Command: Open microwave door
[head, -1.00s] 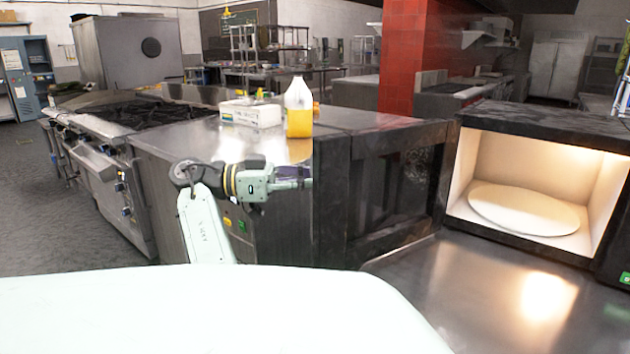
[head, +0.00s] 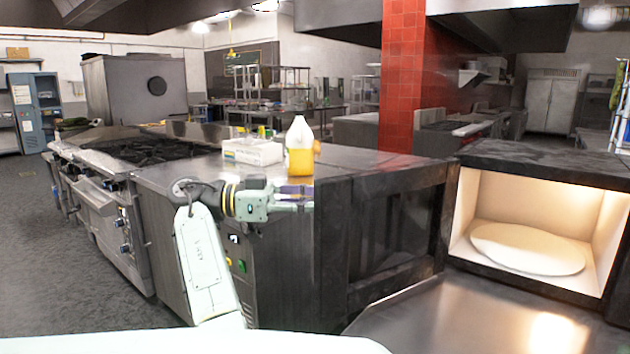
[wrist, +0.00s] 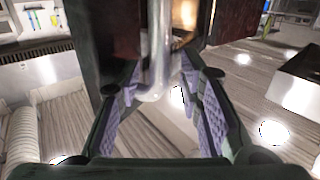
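The microwave (head: 545,160) stands at the right in the head view, its lit cavity and pale round plate (head: 528,248) exposed. Its dark framed door (head: 400,225) is swung wide open to the left. My gripper (head: 300,196) is at the door's far left edge. In the wrist view, a vertical metal handle (wrist: 158,60) stands between the purple-padded fingers of my gripper (wrist: 162,85). The fingers are spread, with gaps beside the handle; I see no clear grip on it. The handle is not distinct in the head view.
A steel counter (head: 450,320) lies before the microwave. A counter to the left holds a white box (head: 252,152) and a yellow-filled bottle (head: 300,150). A stove (head: 110,190) stands farther left. Open floor (head: 50,260) lies at the far left.

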